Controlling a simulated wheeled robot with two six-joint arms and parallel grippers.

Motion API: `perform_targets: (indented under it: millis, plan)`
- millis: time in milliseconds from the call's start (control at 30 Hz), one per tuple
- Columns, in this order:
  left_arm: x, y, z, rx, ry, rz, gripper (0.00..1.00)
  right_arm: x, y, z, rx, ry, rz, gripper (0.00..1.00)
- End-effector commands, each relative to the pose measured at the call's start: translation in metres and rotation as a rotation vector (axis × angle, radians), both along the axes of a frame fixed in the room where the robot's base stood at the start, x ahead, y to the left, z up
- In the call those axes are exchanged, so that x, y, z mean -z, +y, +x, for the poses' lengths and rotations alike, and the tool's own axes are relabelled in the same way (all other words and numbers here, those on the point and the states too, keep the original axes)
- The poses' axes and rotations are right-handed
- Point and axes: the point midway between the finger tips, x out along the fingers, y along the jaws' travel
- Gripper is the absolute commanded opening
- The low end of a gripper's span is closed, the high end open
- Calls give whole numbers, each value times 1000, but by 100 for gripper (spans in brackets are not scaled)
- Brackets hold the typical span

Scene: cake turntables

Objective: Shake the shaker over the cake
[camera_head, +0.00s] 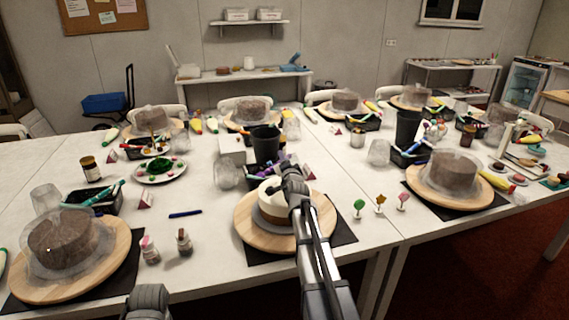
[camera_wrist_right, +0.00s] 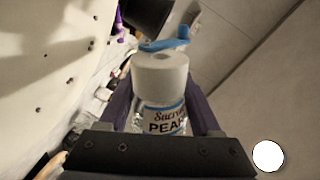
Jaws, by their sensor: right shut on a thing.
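A cake with a pale top and brown lower side (camera_head: 268,207) stands on a round wooden turntable (camera_head: 250,236) in the middle of the head view. My right gripper (camera_head: 284,180) is over the cake, and my arm hides part of it. In the right wrist view the gripper (camera_wrist_right: 166,120) is shut on a shaker (camera_wrist_right: 160,75) with a white top and a label whose visible letters read "PEA". The shaker is hard to make out in the head view. Only a grey part of my left arm shows at the bottom left; its gripper is out of view.
A dark cup (camera_head: 265,142) stands behind the cake. Covered cakes stand on other turntables (camera_head: 85,280) (camera_head: 470,200). Pick decorations (camera_head: 380,203) are at the right.

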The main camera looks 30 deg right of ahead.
Motion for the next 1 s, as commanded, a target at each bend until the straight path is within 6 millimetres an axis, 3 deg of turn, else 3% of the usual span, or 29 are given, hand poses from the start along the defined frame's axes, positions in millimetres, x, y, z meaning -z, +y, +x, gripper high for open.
perform_targets:
  millis: [667, 1000]
  plan:
    - [1, 0, 0, 0, 0, 0, 50, 0, 6, 2, -9, 25, -84, 0]
    - [-4, 0, 0, 0, 0, 0, 50, -5, -1, 0, -9, 24, -83, 0]
